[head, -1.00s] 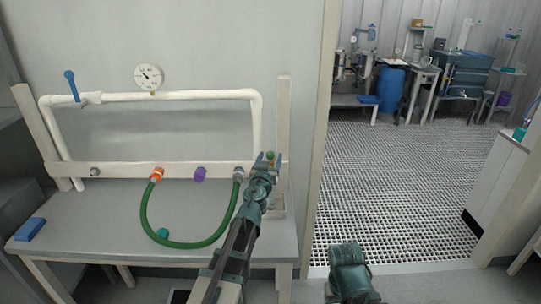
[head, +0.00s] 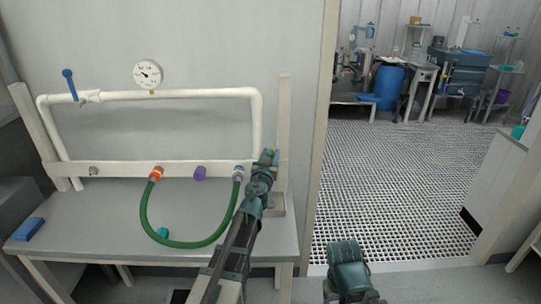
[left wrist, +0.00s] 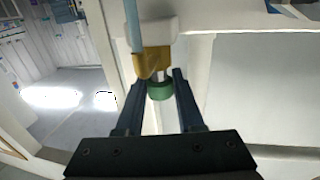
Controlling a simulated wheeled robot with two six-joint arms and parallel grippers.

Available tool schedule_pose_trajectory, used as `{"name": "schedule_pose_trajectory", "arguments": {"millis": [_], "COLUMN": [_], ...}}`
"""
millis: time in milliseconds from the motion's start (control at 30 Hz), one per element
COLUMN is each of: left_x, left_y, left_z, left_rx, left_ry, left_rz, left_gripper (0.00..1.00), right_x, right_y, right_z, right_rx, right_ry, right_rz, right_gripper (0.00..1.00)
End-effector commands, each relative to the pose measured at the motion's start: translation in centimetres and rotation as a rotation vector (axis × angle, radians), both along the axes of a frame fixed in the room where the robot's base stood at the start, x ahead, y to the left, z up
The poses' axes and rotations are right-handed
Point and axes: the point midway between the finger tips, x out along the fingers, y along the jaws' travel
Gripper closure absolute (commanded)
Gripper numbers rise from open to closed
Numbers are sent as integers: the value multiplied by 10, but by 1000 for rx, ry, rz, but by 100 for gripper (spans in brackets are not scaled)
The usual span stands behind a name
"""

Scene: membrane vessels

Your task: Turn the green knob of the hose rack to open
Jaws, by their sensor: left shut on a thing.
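The green knob (left wrist: 160,90) shows in the left wrist view, below a brass fitting (left wrist: 150,62) at the right post of the hose rack. My left gripper (left wrist: 160,86) has one finger on each side of it and is shut on it. In the head view, my left gripper (head: 268,157) is at the right end of the rack's lower rail (head: 130,169), and the knob is mostly hidden by it. Which way the knob is turned cannot be told.
A green hose (head: 180,244) hangs in a loop from the orange fitting (head: 156,173) to a grey one near my left arm. A purple cap (head: 199,173) sits between them. A blue block (head: 29,229) lies on the bench. A gauge (head: 147,74) and blue lever (head: 69,84) are above.

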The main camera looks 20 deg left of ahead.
Motion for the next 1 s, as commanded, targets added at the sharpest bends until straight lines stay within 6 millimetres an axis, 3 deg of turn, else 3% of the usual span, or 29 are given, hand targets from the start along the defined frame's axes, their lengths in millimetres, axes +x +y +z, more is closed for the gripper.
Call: {"name": "schedule_pose_trajectory", "arguments": {"millis": [367, 1000], "left_x": [0, 5], "left_y": [-2, -4], "left_z": [0, 0], "left_rx": [2, 0], "left_ry": [0, -1], "left_rz": [84, 654], "left_gripper": [100, 100], "right_x": [0, 0], "right_y": [0, 0], "right_z": [0, 0], "right_rx": [0, 0], "right_ry": [0, 0], "right_rz": [0, 0], "right_gripper": [32, 32]}}
